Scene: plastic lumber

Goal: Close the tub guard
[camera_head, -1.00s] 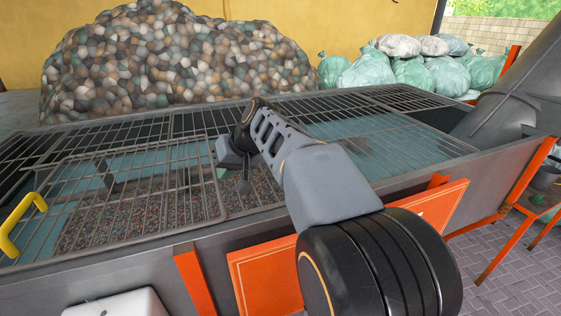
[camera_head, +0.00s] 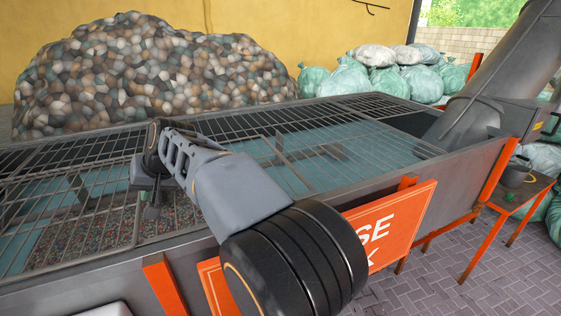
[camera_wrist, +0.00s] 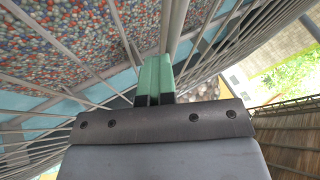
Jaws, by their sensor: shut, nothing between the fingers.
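The tub (camera_head: 440,176) is a long grey trough with a wire-bar guard (camera_head: 235,125) spread across its top. Blue-grey water shows under the bars, and mixed coloured flakes (camera_head: 90,235) show at the left. My gripper (camera_head: 152,205) is over the left part of the guard, partly hidden by my wrist. In the wrist view its green fingertips (camera_wrist: 155,72) are together with nothing between them. Guard bars (camera_wrist: 125,35) run close behind the fingertips; I cannot tell whether they touch. No guard handle is in view now.
A large pile of mottled pieces (camera_head: 150,75) stands behind the tub, with filled bags (camera_head: 345,80) to its right. A grey chute (camera_head: 500,70) rises at the tub's right end. An orange sign (camera_head: 400,220) hangs on the front. Paved floor (camera_head: 440,275) is free at the lower right.

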